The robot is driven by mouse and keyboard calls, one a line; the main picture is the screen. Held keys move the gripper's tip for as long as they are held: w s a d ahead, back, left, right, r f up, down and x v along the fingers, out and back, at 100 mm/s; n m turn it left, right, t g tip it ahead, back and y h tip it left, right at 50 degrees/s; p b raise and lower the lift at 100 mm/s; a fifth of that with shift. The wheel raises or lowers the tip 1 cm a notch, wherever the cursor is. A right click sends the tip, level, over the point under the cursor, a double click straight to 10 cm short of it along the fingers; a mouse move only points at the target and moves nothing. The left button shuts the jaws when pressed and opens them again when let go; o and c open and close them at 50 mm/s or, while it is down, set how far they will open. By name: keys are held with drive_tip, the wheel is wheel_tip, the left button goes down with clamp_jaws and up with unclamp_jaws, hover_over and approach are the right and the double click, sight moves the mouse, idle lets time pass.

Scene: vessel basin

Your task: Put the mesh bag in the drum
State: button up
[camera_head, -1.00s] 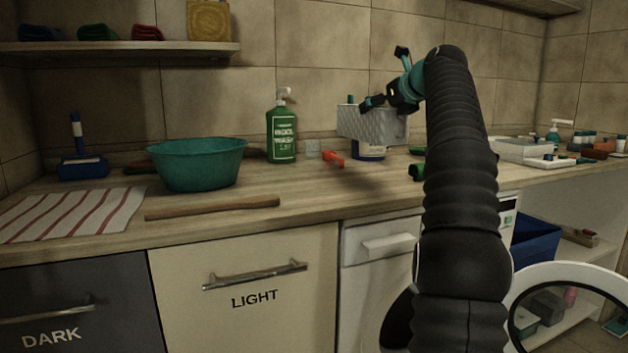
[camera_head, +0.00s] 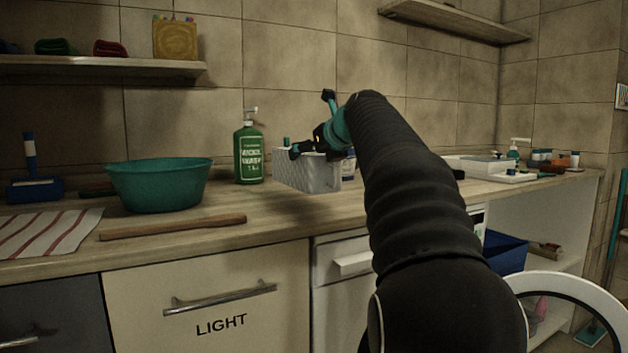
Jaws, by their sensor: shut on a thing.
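My gripper (camera_head: 314,146) is shut on a pale grey, box-shaped mesh bag (camera_head: 306,173). The bag hangs just at or a little above the counter, right of the green bottle; I cannot tell whether it touches the wood. My arm hides part of the gripper and the counter behind it. The washing machine (camera_head: 338,290) stands under the counter, mostly behind my arm. Its round white door (camera_head: 585,284) is swung open at the lower right. The drum opening is hidden behind my arm.
A teal basin (camera_head: 160,187), a wooden stick (camera_head: 172,227) and a green bottle (camera_head: 249,153) stand or lie on the counter (camera_head: 270,222). A white tray (camera_head: 476,165) is at the right. A blue bin (camera_head: 506,252) sits below, beside the open door.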

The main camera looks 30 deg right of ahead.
sight(312, 172)
drive_tip(key=shift+s+a+f, duration=0.1)
drive_tip(key=shift+a+f, duration=0.1)
drive_tip(key=shift+f, duration=0.15)
wheel_tip(312, 172, down, 4)
drive_tip(key=shift+r+b, duration=0.15)
drive_tip(key=shift+b, duration=0.75)
drive_tip(key=shift+r, duration=0.1)
drive_tip(key=o, duration=1.4)
drive_tip(key=shift+c, duration=0.2)
